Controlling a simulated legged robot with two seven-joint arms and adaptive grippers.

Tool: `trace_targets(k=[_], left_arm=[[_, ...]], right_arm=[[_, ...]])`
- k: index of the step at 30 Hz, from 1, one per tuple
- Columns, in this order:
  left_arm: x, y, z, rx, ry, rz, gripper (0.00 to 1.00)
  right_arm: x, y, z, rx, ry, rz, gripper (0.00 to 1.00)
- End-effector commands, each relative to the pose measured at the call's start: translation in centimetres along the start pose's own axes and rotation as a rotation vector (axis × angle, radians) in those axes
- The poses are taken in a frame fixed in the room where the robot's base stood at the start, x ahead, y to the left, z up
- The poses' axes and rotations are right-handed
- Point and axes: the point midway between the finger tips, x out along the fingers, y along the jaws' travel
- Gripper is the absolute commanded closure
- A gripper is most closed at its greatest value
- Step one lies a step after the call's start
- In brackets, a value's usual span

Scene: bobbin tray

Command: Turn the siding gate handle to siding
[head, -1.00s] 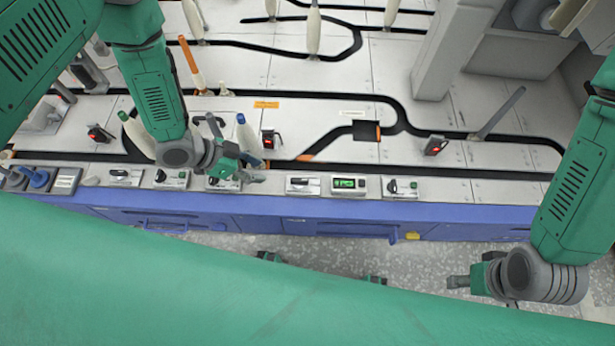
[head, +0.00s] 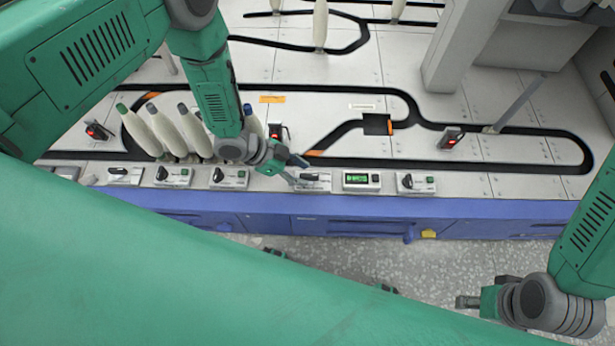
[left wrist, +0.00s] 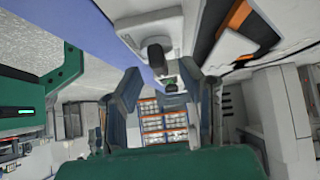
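A white switch box with a dark handle (head: 318,177) sits on the front edge of the table; its label is too small to read, so I cannot confirm it is the siding gate handle. My left gripper (head: 300,181) is over the left part of this box and partly hides it. In the left wrist view, my left gripper (left wrist: 166,100) has its two fingers apart with no object held. A dark knob (left wrist: 155,56) on a white box shows ahead of the fingers. My right gripper (head: 467,301) hangs in front of the table at lower right, away from the boxes; its fingers are unclear.
A box with a green display (head: 361,181) and another switch box (head: 417,184) stand to the right. More switch boxes (head: 173,176) stand to the left. Several bobbins (head: 168,130) stand behind them. A dark square with an orange edge (head: 377,124) lies on the track.

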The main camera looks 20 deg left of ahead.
Motion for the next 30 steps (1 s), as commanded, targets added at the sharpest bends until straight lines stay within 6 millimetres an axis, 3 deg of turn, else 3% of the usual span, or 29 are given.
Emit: trace_targets(k=[6,15,16,18,19,30], left_arm=[[2.1,0.0,0.0,0.001,0.000,0.000,0.66],[2.3,0.0,-0.1,0.000,0.000,0.000,0.66],[2.3,0.0,-0.1,0.000,0.000,0.000,0.70],[2.3,0.0,-0.1,0.000,0.000,0.000,0.94],[2.3,0.0,-0.1,0.000,0.000,0.000,1.00],[2.2,0.0,-0.1,-0.021,-0.001,-0.019,1.00]], right_arm=[[1.0,0.0,0.1,0.000,0.000,0.000,0.60],[0.9,0.0,0.1,0.000,0.000,0.000,0.60],[0.9,0.0,0.1,0.000,0.000,0.000,0.60],[0.9,0.0,0.1,0.000,0.000,0.000,0.60],[0.9,0.0,0.1,0.000,0.000,0.000,0.60],[0.6,0.0,0.0,0.000,0.000,0.000,0.60]])
